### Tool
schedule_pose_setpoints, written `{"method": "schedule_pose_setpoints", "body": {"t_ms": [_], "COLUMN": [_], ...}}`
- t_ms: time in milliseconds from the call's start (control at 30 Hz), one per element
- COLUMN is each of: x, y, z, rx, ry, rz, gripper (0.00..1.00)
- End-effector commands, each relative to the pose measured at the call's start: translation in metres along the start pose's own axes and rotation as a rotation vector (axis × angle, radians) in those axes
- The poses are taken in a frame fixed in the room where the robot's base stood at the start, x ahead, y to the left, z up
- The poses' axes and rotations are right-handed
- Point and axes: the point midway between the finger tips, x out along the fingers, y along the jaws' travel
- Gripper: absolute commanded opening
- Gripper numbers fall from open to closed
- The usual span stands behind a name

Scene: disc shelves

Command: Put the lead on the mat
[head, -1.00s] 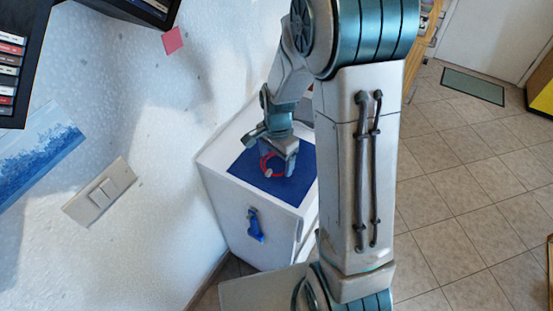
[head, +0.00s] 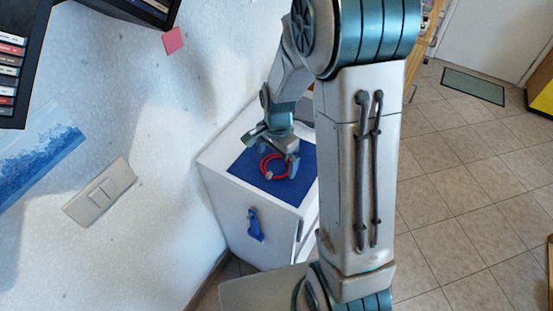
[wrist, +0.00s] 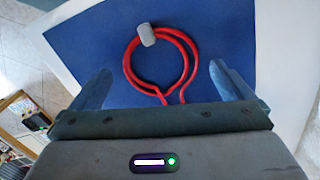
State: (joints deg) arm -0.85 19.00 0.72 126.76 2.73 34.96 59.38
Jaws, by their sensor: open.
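The red coiled lead (head: 268,173) lies on the blue mat (head: 299,186) on top of a white cabinet. In the wrist view the lead (wrist: 128,62) is a red loop with a grey piece at its top, lying flat on the mat (wrist: 232,30). My gripper (head: 279,172) is just above the mat at the lead. In the wrist view my gripper (wrist: 160,85) is open, its fingers apart on either side of the lead and not touching its loop. The lead's lower ends run out of sight behind the gripper body.
The white cabinet (head: 225,205) has a blue handle (head: 254,225) on its front and stands against the wall. A light switch (head: 100,192) and a dark shelf of cases (head: 12,65) are on the wall at left. Tiled floor (head: 440,190) is open at right.

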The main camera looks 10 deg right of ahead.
Motion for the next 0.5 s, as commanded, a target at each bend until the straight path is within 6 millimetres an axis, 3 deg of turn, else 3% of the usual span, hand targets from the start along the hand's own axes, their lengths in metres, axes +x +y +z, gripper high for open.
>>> {"method": "schedule_pose_setpoints", "body": {"t_ms": [300, 500], "x": [-0.069, -0.099], "y": [-0.001, 0.000], "z": [0.000, 0.000], "rx": [-0.001, 0.000], "ry": [0.003, 0.001], "rz": [-0.006, -0.003], "gripper": [1.00, 1.00]}}
